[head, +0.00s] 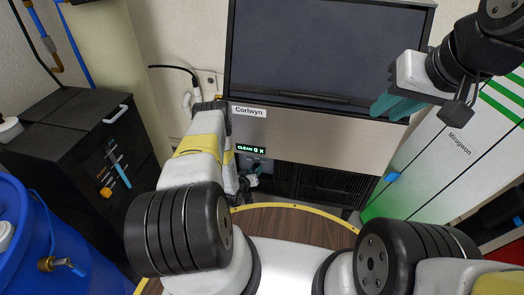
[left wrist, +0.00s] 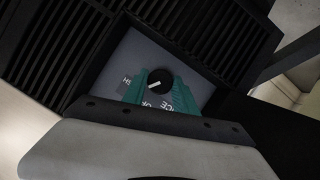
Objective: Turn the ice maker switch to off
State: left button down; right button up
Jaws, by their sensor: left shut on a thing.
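The ice maker (head: 300,131) stands ahead, with a lit display (head: 251,149) on its lower front. In the left wrist view, its switch is a round black knob (left wrist: 160,81) with a white pointer mark toward the lower left. Partly covered labels surround it; I can read bits like "OF" and "ICE". My left gripper (head: 255,174) is at the recessed panel; its green fingers in the wrist view (left wrist: 160,92) are shut on the knob from both sides. My right gripper (head: 396,108), with teal fingers, is in front of the ice maker's right side, away from the switch; its opening is unclear.
A black cabinet (head: 60,135) and a blue barrel (head: 45,245) stand at the left. A white cabinet with green stripes (head: 445,150) stands at the right. A round wooden surface with a yellow rim (head: 300,220) lies below the ice maker, close to me.

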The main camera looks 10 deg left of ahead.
pick_arm(q)
jog(key=n+h, duration=0.1)
jog(key=n, duration=0.1)
jog(key=n+h, duration=0.2)
jog(key=shift+a+f+n+t, duration=0.1)
jog(key=shift+a+n+t, duration=0.1)
jog(key=shift+n+t, duration=0.2)
dwell(0.4)
jog(key=c, duration=1)
grip_release()
jog(key=shift+o, duration=0.2)
jog(key=v, duration=0.7)
jog(key=shift+s, duration=0.35)
jog(key=shift+a, duration=0.1)
